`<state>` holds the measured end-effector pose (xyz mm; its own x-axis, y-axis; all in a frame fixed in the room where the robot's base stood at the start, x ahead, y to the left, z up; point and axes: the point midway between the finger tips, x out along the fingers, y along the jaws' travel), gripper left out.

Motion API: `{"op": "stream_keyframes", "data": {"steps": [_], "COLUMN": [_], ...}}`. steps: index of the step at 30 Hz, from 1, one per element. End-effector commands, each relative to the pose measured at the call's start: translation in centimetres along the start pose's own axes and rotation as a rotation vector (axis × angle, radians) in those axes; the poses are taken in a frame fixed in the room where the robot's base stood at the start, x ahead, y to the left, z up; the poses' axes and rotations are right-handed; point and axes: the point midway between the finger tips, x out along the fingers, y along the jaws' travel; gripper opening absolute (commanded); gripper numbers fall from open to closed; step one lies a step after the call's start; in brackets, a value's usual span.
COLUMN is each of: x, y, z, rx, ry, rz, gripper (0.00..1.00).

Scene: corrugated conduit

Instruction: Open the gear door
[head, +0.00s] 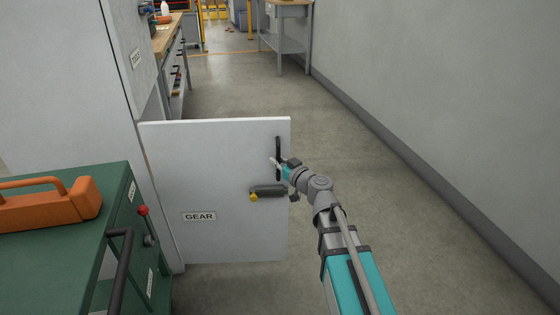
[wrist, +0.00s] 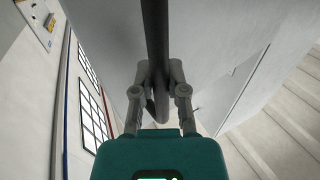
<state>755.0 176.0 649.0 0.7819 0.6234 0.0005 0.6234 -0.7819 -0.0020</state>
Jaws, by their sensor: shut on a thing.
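The gear door (head: 220,235) is a light grey panel with a "GEAR" label (head: 199,216). It stands swung out from the tall cabinet on its left, across the aisle. A dark vertical bar handle (head: 278,147) is near its right edge, and a dark latch (head: 268,190) with a yellow knob (head: 254,197) sits below it. My gripper (head: 276,163) is at the handle. In the wrist view my gripper (wrist: 160,75) has its two fingers closed around the dark handle bar (wrist: 157,35). The far side of the door is hidden.
A green cabinet (head: 60,235) with an orange case (head: 48,204) and a red-knobbed lever (head: 143,212) stands at the front left. A grey wall (head: 450,90) bounds the right. Floor (head: 390,220) is clear between door and wall. Workbenches stand farther back.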

Motion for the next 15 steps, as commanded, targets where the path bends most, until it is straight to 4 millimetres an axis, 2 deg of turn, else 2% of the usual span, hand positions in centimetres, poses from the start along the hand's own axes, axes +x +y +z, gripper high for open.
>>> {"op": "stream_keyframes", "data": {"steps": [4,5,10,11,15], "x": [-0.11,-0.13,-0.22,-0.22,-0.24], "y": [0.23,0.28,0.47,0.48,0.52], "z": [0.04,0.04,0.03,0.03,0.02], "rx": [-0.001,-0.001,-0.001,-0.001,0.000], "ry": [-0.001,-0.001,-0.001,0.000,0.000], "rz": [0.002,0.003,0.006,0.007,0.007], "gripper": [0.00,0.20,0.52,0.54,0.54]}}
